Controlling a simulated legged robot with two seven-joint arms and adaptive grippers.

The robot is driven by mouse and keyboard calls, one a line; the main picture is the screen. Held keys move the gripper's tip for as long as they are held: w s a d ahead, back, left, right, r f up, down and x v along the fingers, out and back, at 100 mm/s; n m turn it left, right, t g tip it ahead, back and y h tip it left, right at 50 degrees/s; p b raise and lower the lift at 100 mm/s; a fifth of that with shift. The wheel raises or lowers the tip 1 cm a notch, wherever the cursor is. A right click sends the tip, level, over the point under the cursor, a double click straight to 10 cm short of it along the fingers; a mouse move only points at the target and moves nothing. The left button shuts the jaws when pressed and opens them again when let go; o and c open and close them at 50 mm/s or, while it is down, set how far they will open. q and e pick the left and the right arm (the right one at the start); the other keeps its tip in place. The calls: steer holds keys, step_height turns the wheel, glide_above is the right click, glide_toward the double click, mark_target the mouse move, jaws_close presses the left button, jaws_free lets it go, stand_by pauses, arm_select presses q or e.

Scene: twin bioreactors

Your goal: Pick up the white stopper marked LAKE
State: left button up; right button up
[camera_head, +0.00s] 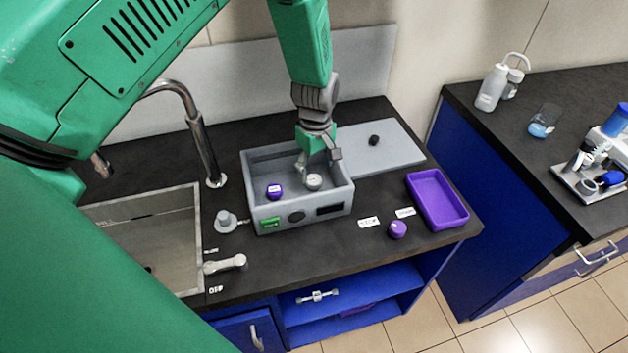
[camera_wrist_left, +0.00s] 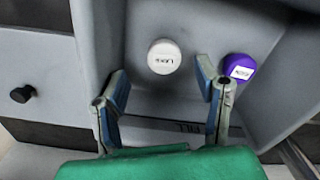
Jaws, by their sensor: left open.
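The white stopper (camera_head: 314,182) sits inside the grey box-shaped bath (camera_head: 262,221), right of a purple stopper (camera_head: 274,191). In the left wrist view the white stopper (camera_wrist_left: 164,57) has dark lettering on top that looks like LAKE, upside down. The purple stopper (camera_wrist_left: 239,67) with a white label is to its right in that view. My left gripper (camera_head: 318,159) reaches down into the bath from above. In the wrist view its two fingers (camera_wrist_left: 166,82) are apart and empty, with the white stopper just beyond the gap between the tips. My right gripper is not seen.
The bath's walls surround the stoppers. A purple tray (camera_head: 463,221), a purple round piece (camera_head: 397,229) and small labels lie to the right. A black knob (camera_head: 374,140) is on the grey panel behind. A sink (camera_head: 150,240) and tap (camera_head: 205,150) are at left.

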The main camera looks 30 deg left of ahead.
mark_target(316, 179)
arm_select(q)
steer(key=f, duration=0.2)
steer(key=d+f, duration=0.1)
steer(key=shift+s, duration=0.4)
steer(key=shift+w+a+f, duration=0.15)
steer(key=shift+a+f, duration=0.1)
steer(key=shift+f, duration=0.3)
steer(key=shift+w+a+f, duration=0.1)
steer(key=shift+a+f, duration=0.15)
steer(key=shift+f, duration=0.25)
steer(key=shift+w+a+f, duration=0.1)
steer(key=shift+a+f, duration=0.15)
steer(key=shift+a, duration=0.2)
steer(key=shift+s+d+r, duration=0.15)
steer(key=shift+s+d, duration=0.05)
steer(key=shift+d, duration=0.1)
steer(key=c, duration=1)
steer(key=shift+w+d+r, duration=0.1)
steer(key=shift+d+r, duration=0.05)
steer(key=shift+d, duration=0.15)
steer(key=shift+c, duration=0.2)
